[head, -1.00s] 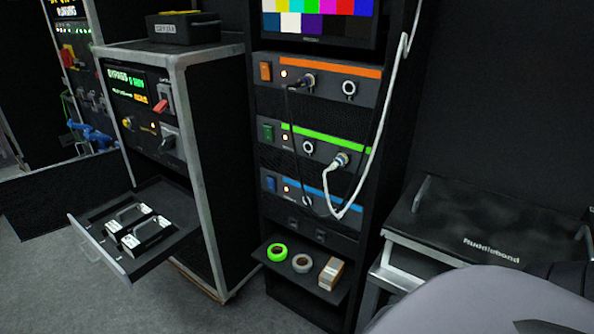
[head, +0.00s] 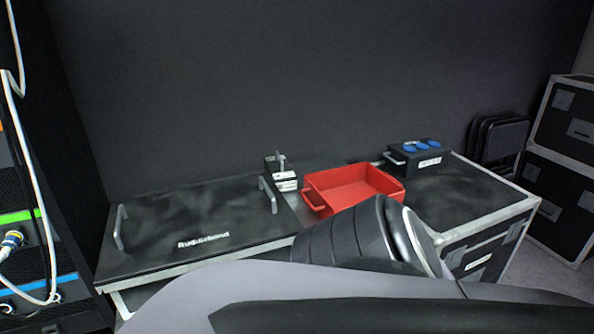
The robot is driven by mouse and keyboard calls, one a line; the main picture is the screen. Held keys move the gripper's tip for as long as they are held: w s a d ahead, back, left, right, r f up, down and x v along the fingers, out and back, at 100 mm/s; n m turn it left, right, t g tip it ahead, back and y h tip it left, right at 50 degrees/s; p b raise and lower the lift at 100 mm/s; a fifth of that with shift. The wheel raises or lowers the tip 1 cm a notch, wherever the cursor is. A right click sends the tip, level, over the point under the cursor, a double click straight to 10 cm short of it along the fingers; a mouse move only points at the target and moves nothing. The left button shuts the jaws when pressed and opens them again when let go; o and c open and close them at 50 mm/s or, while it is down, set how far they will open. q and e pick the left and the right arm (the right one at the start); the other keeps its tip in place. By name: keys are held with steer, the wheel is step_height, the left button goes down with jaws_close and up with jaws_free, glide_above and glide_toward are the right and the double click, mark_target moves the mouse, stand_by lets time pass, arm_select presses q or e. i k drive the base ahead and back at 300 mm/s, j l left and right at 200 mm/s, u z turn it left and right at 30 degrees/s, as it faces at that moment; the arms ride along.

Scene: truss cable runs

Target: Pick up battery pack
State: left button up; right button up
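A small black box with white labels and an upright grey handle, which looks like a battery pack (head: 282,178), stands at the back of the worktop, left of the red bin. It looks like the packs seen earlier in a drawer; its label is too small to read. Its lower right side is close to the bin, and I cannot tell whether they touch. Neither of my grippers is in view. A large grey and black part of my own arm crosses the bottom of the head view and hides the front of the worktop.
A red bin (head: 352,187), seemingly empty, stands right of the pack. A black box with blue round tops (head: 416,156) sits on the case (head: 490,216) further right. A black lid with handles (head: 192,222) lies left. Stacked cases (head: 567,150) and a cable rack (head: 35,215) flank the area.

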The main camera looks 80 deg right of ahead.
mark_target(277, 167)
steer(key=l+z, duration=0.1)
steer(key=z, duration=2.3)
steer(key=l+u, duration=0.15)
steer(key=u, duration=0.3)
steer(key=l+u, duration=0.1)
steer(key=u, duration=0.4)
steer(key=k+l+u, duration=0.1)
steer(key=u, duration=0.35)
steer(key=k+l+u, duration=0.45)
steer(key=u, duration=0.2)
steer(key=k, duration=0.1)
